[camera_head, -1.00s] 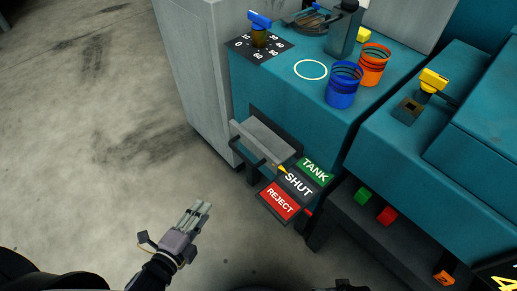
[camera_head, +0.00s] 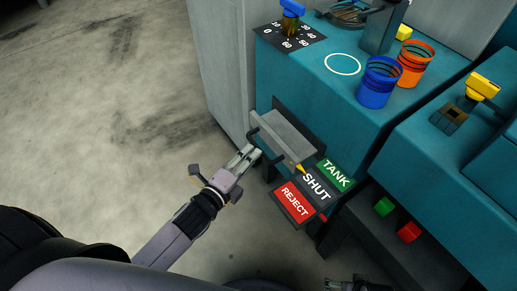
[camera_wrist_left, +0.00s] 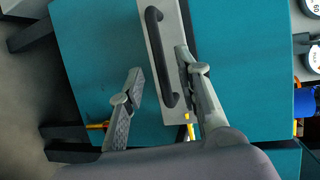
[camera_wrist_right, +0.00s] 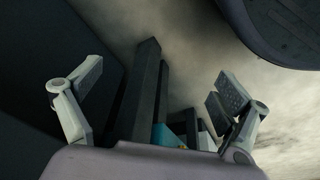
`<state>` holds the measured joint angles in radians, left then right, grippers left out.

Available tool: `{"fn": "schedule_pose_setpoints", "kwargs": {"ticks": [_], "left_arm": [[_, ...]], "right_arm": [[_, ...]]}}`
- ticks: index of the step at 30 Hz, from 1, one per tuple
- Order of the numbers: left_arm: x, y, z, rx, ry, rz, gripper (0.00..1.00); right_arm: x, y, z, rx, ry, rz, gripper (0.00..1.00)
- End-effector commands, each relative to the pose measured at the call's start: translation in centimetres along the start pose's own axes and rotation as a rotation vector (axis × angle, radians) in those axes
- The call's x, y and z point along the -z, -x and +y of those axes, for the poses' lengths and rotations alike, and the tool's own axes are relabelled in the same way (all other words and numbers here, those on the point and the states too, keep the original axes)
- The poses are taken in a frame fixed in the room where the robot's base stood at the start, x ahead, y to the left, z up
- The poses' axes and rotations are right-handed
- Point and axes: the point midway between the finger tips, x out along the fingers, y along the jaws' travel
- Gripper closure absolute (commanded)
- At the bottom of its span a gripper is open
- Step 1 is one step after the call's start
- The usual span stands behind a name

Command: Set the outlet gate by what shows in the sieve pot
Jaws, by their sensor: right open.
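The outlet gate (camera_head: 285,132) is a grey block with a black bar handle (camera_wrist_left: 155,60) on the teal machine's front. Its yellow pointer (camera_head: 299,168) is at the SHUT plate (camera_head: 317,187), between the green TANK plate (camera_head: 334,175) and the red REJECT plate (camera_head: 294,203). My left gripper (camera_head: 250,152) is open at the handle; in the left wrist view the handle shows between its fingers (camera_wrist_left: 160,63), not gripped. My right gripper (camera_wrist_right: 161,72) is open and empty, low down. A dark round pan (camera_head: 347,12), possibly the sieve pot, is cut off at the top; its contents cannot be told.
A blue cup (camera_head: 379,83) and an orange cup (camera_head: 415,64) stand on the teal top near a white ring (camera_head: 342,64). A blue-handled dial (camera_head: 290,25) sits at the back left. Green (camera_head: 384,207) and red (camera_head: 408,232) blocks are lower right. The floor at left is clear.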

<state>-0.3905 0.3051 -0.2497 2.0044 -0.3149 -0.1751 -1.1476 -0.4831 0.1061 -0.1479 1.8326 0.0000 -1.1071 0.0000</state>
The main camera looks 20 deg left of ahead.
Motion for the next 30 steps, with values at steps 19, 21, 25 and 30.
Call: {"fn": "schedule_pose_setpoints", "kwargs": {"ticks": [19,21,25,30], "left_arm": [[0.0,-5.2,0.1,-0.002,0.001,0.000,0.69],[0.0,-5.2,0.1,-0.001,0.001,0.000,0.69],[0.0,-5.2,0.1,-0.001,0.001,0.000,0.78],[0.0,-5.2,0.1,-0.001,0.001,0.000,0.89]], "right_arm": [[1.1,2.2,0.1,-0.002,-0.002,0.015,0.06],[1.1,2.2,0.1,-0.002,-0.002,0.015,0.06],[1.1,2.2,0.1,-0.002,-0.002,0.015,0.06],[1.1,2.2,0.1,-0.002,-0.002,0.016,0.06]]}}
